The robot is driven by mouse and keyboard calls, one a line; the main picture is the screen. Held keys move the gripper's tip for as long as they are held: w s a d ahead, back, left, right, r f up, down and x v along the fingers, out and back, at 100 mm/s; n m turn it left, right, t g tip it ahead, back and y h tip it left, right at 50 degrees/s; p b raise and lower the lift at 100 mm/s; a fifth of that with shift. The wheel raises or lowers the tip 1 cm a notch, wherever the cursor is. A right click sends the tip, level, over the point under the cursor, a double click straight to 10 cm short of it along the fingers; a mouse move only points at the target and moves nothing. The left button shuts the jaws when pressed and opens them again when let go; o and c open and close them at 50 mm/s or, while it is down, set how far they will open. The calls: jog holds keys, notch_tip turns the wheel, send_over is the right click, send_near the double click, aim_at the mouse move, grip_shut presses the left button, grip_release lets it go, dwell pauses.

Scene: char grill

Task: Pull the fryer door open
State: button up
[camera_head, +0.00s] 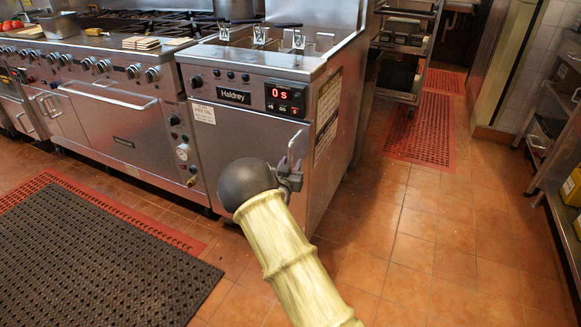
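The fryer (250,62) stands in the middle of the view, steel, labelled Haldrey, with a red display reading 0 s. Its door (235,140) is the steel front panel below the controls and looks closed. A slim bright metal handle (296,139) shows near the door's right edge. My gripper (290,166) is dark grey and is at the door's right side, just below or at the handle. My wrist's dark ball hides part of the door and some of the gripper. I cannot tell whether the fingers touch the handle or how far apart they are.
A steel range (115,105) with an oven stands left of the fryer. A dark mat (85,260) lies on the front-left floor. A rack (405,50) stands behind right, with a red mat (425,130) beside it. The tiled floor (430,240) at front right is clear.

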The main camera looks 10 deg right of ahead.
jog(key=shift+c, duration=0.2)
grip_shut()
